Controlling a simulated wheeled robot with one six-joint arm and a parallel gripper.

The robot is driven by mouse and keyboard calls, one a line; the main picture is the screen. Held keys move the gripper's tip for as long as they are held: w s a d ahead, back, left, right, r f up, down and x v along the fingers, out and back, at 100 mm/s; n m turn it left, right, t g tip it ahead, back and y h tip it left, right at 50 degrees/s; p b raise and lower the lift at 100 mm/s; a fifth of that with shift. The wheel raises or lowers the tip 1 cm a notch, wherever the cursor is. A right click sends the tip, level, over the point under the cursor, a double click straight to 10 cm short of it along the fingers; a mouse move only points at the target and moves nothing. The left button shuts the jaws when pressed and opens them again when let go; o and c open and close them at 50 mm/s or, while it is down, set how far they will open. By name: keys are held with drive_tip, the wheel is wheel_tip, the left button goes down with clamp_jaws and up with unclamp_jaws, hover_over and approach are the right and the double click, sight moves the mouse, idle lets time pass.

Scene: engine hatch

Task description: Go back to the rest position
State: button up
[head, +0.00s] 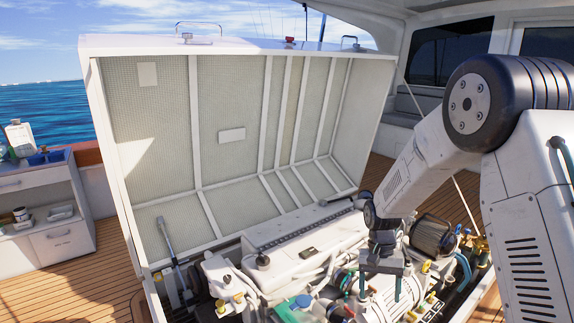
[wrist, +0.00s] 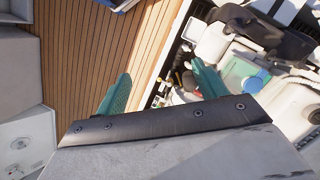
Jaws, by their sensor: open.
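My gripper (head: 380,290) is above the right part of the engine (head: 320,246) in the head view, with its jaws pointing down. Its two teal fingers stand apart in the wrist view (wrist: 161,70), with nothing held between them. The deck and the edge of the engine bay show beyond the fingers there. The raised hatch lid (head: 232,135) stands open behind the engine. My arm comes down from the right and hides part of the engine bay's right side.
A white cabinet (head: 72,238) with bottles and small items stands at the left. A dark round filter (head: 432,236) stands close to the right of my gripper. A thin strut (head: 171,248) stands at the lid's left. Bare teak deck (head: 115,292) lies left of the hatch.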

drive_tip(key=s+d+r+n+t, duration=0.1)
drive_tip(key=s+r+n+t, duration=0.1)
drive_tip(key=s+r, duration=1.1)
drive_tip(key=s+d+r+n+t, duration=0.1)
drive_tip(key=s+r+t, duration=0.2)
drive_tip(key=s+r, duration=1)
drive_tip(key=shift+s+n, duration=0.4)
drive_tip(key=shift+s, duration=2.3)
